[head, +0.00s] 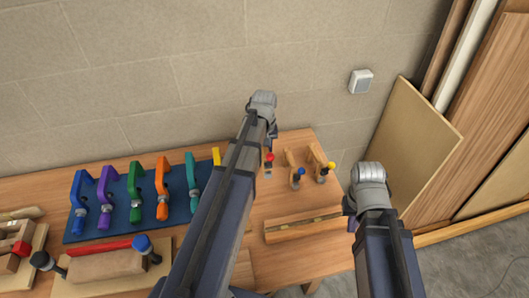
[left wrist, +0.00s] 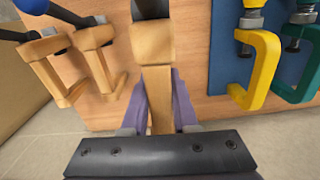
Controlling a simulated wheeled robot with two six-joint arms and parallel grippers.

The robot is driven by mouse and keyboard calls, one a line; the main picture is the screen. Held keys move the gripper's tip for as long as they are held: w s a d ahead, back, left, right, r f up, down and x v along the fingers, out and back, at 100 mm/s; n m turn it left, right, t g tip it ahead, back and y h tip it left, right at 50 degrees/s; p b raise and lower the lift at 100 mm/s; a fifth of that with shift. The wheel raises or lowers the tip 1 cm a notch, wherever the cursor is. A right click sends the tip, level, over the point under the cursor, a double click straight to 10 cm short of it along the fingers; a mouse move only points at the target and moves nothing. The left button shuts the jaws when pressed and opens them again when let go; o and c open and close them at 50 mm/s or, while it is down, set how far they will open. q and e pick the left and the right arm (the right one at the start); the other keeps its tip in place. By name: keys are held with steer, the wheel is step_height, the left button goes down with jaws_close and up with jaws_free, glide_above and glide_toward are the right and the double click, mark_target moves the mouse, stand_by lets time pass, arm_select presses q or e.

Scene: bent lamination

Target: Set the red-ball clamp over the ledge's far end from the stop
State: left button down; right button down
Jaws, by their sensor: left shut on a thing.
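The red-ball clamp (head: 269,159) is a small wooden clamp at the back of the table, partly hidden by my left arm. My left gripper (head: 272,133) is above it. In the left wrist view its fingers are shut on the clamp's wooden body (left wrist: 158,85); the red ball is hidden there. I cannot tell whether the clamp touches the table. The ledge (head: 300,228) is a long wooden strip near the table's front edge. I cannot make out its stop clearly. My right gripper (head: 349,206) hangs right of the ledge; its opening is not clear.
A blue board (head: 120,225) with several coloured clamps lies left. A wooden block (head: 105,267) is clamped at front left. The tabletop (head: 270,198) behind the ledge is clear.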

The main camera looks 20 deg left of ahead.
arm_select(q)
steer(key=shift+r, duration=0.25)
arm_select(e)
steer(key=shift+r, duration=0.25)
